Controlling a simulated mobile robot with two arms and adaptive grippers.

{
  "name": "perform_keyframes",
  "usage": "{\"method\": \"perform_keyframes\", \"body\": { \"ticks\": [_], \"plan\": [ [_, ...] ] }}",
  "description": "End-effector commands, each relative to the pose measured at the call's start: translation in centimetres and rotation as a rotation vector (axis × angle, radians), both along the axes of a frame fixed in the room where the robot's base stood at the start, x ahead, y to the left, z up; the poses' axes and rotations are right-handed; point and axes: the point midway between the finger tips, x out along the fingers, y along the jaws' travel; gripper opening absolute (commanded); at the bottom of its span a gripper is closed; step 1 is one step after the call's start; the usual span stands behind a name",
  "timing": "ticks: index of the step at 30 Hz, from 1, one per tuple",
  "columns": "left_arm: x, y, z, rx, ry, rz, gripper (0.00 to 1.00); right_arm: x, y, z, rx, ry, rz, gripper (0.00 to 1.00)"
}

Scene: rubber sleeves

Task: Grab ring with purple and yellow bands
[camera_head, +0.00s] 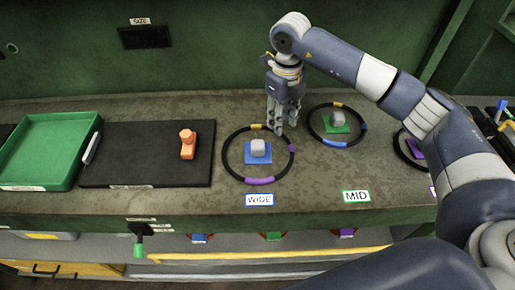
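The black ring with purple and yellow bands (258,181) lies flat on the bench around a grey knob on a blue square base (258,151), above the WIDE label. A yellow band shows at its far edge and purple bands at its near and right edges. My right gripper (281,128) points down at the far right part of this ring's rim. Its fingers overlap the rim in the picture; whether they touch or grip it is unclear. My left gripper is not in view.
A second ring (331,145) with blue and yellow bands lies around a green base (335,122), above the MID label. A third ring (404,158) is partly hidden by my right arm. A black mat (120,160) with an orange piece (187,144) and a green tray (45,150) lie left.

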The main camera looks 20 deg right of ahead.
Motion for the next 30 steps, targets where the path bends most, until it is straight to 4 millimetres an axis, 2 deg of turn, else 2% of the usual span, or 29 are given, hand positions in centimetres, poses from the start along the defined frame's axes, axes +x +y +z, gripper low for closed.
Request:
{"method": "perform_keyframes", "body": {
  "ticks": [1,3,6,10,17,21,30],
  "plan": [
    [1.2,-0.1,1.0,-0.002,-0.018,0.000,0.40,-0.1,-0.1,-0.4,-0.002,0.007,-0.001,0.33],
    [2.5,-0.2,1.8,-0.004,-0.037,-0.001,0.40,-0.1,-0.3,-1.4,-0.001,0.007,-0.002,0.33],
    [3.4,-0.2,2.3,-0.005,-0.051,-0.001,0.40,0.0,-0.2,-2.9,0.000,0.004,-0.001,0.33],
    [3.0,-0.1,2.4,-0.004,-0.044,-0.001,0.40,0.1,-0.2,-4.0,0.001,0.001,0.000,0.33],
    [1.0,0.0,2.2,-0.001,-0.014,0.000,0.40,0.1,-0.2,-4.2,0.001,0.000,0.001,0.33],
    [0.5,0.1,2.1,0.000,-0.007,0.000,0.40,0.1,-0.2,-4.2,0.001,0.000,0.000,0.01],
    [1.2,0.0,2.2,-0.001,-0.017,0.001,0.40,0.1,-0.2,-4.1,0.001,-0.001,0.000,0.00]
  ]
}}
